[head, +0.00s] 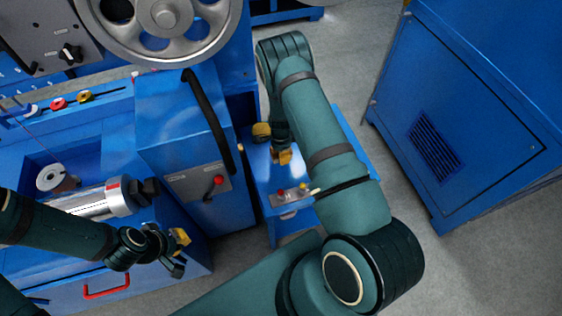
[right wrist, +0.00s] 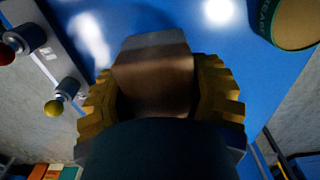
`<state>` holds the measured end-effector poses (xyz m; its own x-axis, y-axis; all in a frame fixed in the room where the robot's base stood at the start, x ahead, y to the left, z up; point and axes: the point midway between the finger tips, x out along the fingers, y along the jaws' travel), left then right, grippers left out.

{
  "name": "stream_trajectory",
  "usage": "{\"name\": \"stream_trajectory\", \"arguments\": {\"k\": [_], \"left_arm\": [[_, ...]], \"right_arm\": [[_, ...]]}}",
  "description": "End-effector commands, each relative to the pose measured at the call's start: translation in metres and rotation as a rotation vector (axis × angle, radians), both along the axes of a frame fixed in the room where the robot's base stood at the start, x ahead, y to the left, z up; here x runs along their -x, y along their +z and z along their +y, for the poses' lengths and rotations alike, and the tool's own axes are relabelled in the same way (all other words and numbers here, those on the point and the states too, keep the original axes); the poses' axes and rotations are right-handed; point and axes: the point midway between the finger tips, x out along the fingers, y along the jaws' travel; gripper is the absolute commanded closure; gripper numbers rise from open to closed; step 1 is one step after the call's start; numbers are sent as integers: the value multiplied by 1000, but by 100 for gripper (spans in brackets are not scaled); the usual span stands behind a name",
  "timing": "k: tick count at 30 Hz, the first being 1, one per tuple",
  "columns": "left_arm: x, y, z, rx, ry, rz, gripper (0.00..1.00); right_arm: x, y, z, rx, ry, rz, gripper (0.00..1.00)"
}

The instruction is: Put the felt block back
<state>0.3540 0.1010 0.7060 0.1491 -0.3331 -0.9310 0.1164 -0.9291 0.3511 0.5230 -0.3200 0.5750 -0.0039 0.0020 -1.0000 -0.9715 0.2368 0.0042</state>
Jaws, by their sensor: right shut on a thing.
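The felt block (right wrist: 155,62), a grey-brown block, sits between the yellow ridged fingers of my right gripper (right wrist: 160,100) in the right wrist view. The gripper is shut on it, over a blue surface. In the head view my right gripper (head: 282,155) is low at the small blue stand (head: 350,140), and my own wrist mostly hides the block there. My left gripper (head: 174,252) is empty, with its fingers apart, in front of the blue machine (head: 180,120). I cannot tell whether the block touches the stand.
A tan can with a dark green band (right wrist: 297,22) stands close by on the blue surface. Red (right wrist: 6,53) and yellow (right wrist: 54,107) knobs stick out beside the right gripper. A blue cabinet (head: 470,110) stands at the right, with grey floor between. A large wheel (head: 165,20) is at the top.

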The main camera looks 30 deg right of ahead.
Motion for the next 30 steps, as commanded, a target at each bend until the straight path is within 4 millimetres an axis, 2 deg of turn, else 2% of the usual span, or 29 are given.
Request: {"name": "stream_trajectory", "arguments": {"k": [7,13,25,26,27,28,30], "left_arm": [[-1,-6,0,0,1,-3,100],[-3,-13,0,-1,1,-6,100],[-3,-12,0,-1,2,-7,100],[-3,-12,0,-1,2,-7,100],[-3,-12,0,-1,1,-6,100],[-3,-12,0,-1,1,-6,100],[-3,-12,0,-1,1,-6,100]], "right_arm": [[0,-20,0,1,2,-1,80],[0,-46,-1,1,3,0,80],[0,-50,0,1,3,-1,80],[0,-50,0,1,3,-1,34],[0,-49,0,1,3,-1,20],[0,-49,0,1,3,-1,14],[0,-49,0,1,3,-1,14]]}}
